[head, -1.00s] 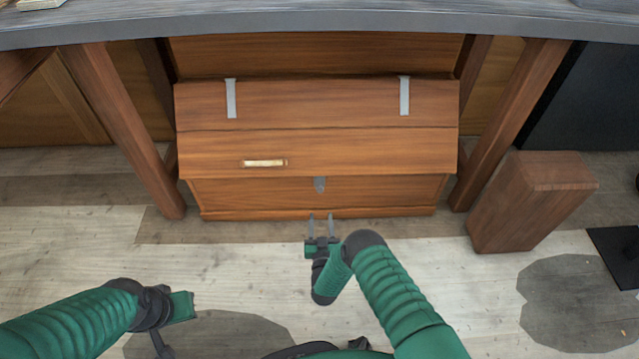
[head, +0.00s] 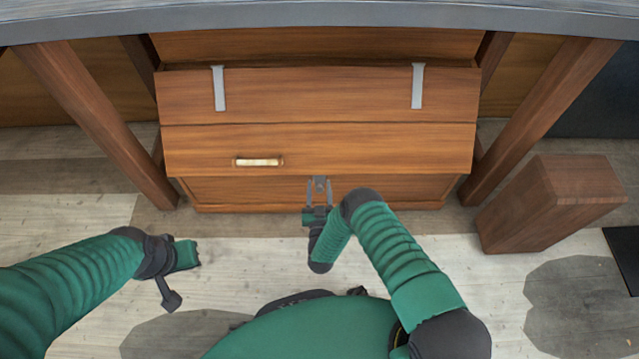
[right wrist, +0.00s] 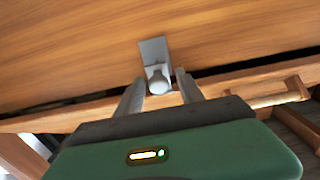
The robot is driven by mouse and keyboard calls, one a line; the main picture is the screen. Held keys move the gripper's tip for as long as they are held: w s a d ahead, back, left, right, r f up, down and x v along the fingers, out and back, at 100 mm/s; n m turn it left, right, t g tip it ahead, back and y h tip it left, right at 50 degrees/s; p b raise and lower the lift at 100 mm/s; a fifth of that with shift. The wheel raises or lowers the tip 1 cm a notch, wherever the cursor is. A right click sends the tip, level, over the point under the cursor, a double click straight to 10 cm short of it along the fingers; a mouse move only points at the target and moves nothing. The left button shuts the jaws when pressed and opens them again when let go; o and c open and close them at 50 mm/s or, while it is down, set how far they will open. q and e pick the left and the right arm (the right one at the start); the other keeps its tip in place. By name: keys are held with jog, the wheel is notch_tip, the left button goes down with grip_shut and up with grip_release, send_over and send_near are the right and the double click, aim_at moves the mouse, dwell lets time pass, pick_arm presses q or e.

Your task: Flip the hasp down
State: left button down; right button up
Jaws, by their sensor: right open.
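The hasp (head: 319,184) is a small grey metal plate at the front middle of a wooden chest (head: 400,150), just below the lid's front edge. In the right wrist view the hasp (right wrist: 154,52) is a flat plate with a rounded knob at its end, beside the dark gap under the lid. My right gripper (head: 320,182) is open, with one finger on each side of the hasp. In the right wrist view its fingertips (right wrist: 160,78) flank the knob; I cannot tell whether they touch it. My left gripper (head: 172,280) is low at the left, away from the chest.
The lid is down, with two grey hinge straps (head: 219,88) and a brass handle (head: 258,161). A grey-topped table (head: 320,14) spans above the chest, its slanted wooden legs (head: 95,125) on either side. A wooden block (head: 550,200) stands at the right.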

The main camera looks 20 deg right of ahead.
jog(key=c, duration=0.4)
jog(key=shift+d, duration=0.1)
grip_shut()
jog(key=shift+f+b, duration=0.2)
jog(key=shift+b, duration=0.1)
jog(key=t+b, duration=0.1)
jog(key=b, duration=0.2)
jog(key=w+f+t+b, duration=0.1)
jog(key=t+b, duration=0.1)
jog(key=b, duration=0.1)
jog(key=shift+d+f+h, duration=0.1)
jog(key=shift+f+h, duration=0.2)
jog(key=shift+h, duration=0.1)
jog(key=shift+w+r+t+b, duration=0.1)
jog(key=shift+r+t+b, duration=0.2)
jog(key=shift+t+b, duration=0.2)
jog(key=shift+r, duration=0.1)
jog(key=shift+o, duration=2)
grip_release()
